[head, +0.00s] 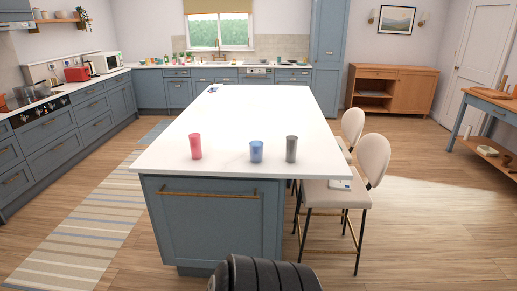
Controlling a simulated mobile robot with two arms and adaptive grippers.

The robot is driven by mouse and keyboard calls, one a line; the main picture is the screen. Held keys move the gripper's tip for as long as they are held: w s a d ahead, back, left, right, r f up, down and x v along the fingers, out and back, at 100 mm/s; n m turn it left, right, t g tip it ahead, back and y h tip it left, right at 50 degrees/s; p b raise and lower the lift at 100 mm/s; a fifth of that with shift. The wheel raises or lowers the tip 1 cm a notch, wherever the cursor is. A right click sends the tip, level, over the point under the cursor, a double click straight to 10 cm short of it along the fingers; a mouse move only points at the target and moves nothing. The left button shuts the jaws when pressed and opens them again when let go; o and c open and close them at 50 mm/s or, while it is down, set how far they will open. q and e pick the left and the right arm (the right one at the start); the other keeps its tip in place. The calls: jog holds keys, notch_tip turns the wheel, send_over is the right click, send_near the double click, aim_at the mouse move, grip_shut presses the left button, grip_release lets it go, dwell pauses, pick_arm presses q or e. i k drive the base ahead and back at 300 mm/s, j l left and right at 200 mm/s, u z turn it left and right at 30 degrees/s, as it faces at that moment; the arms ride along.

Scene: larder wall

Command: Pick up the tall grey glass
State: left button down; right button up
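The tall grey glass (291,149) stands upright near the front right edge of the white-topped kitchen island (240,115). A blue glass (256,151) stands just to its left, with a small gap between them. A pink glass (195,146) stands further left on the same top. Neither of my grippers shows in the head view.
Two cream bar stools (352,192) stand at the island's right side, close to the grey glass. The island's front panel has a brass rail (208,195). Wooden floor is clear to the right, and a striped rug (78,240) lies on the left.

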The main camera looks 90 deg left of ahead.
aim_at(292, 141)
jog(key=u, duration=2.55)
jog(key=i+j+z, duration=0.1)
jog(key=i+j, duration=0.2)
jog(key=j, duration=0.15)
jog(key=i+j+z, duration=0.1)
jog(key=i+j, duration=0.2)
jog(key=j, duration=0.2)
